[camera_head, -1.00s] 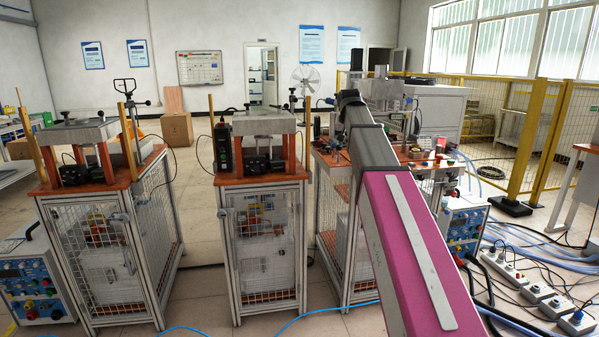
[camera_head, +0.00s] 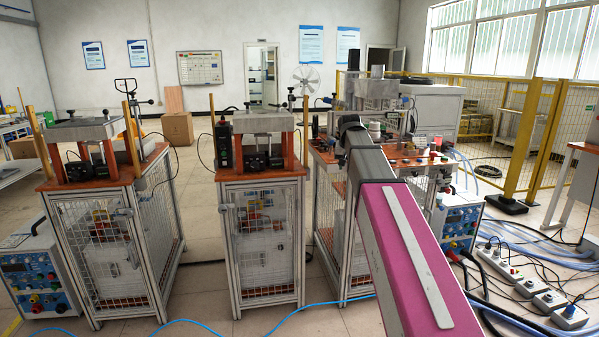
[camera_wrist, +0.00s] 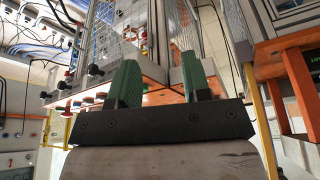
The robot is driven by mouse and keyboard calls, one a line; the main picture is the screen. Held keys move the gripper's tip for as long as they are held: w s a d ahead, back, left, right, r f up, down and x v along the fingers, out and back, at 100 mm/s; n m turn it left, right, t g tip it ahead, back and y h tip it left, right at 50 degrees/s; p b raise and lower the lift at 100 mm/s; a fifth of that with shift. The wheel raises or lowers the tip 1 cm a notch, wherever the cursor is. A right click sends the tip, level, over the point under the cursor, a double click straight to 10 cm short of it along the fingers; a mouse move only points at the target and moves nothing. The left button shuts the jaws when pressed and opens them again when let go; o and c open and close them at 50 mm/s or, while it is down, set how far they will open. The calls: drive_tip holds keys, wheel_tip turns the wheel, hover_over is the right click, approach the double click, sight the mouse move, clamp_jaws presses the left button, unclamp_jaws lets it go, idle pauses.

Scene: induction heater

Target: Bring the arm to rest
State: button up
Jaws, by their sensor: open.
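My arm shows in the head view as a pink and dark grey link reaching from the bottom right toward the right-hand workstation. My gripper is not visible there; the arm hides it or it is out of sight. In the wrist view my gripper (camera_wrist: 158,82) shows two green fingers standing apart with nothing between them. The orange-edged bench (camera_wrist: 160,97) of a workstation, with several knobs on it, appears beyond the fingers. I cannot tell the distance between the fingers and that bench.
Three caged workstations stand in front: left (camera_head: 118,245), middle (camera_head: 262,240) and right (camera_head: 335,225). Control boxes (camera_head: 30,275) stand at the left and right (camera_head: 460,222). Power strips (camera_head: 530,292) and cables cover the right floor. A yellow fence (camera_head: 530,130) stands behind. Open floor lies between the workstations.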

drive_tip(key=s+f+g, duration=0.1)
drive_tip(key=s+f, duration=0.8)
drive_tip(key=f, duration=0.3)
drive_tip(key=s+f+n+g, duration=0.1)
drive_tip(key=s+f, duration=0.8)
drive_tip(key=f, duration=0.4)
drive_tip(key=s+f+n+g, duration=0.1)
drive_tip(key=s+f, duration=0.8)
drive_tip(key=f, duration=0.3)
drive_tip(key=shift+s+d+f+g+y, duration=0.25)
drive_tip(key=shift+f+g+y, duration=0.05)
drive_tip(key=shift+g+y, duration=0.1)
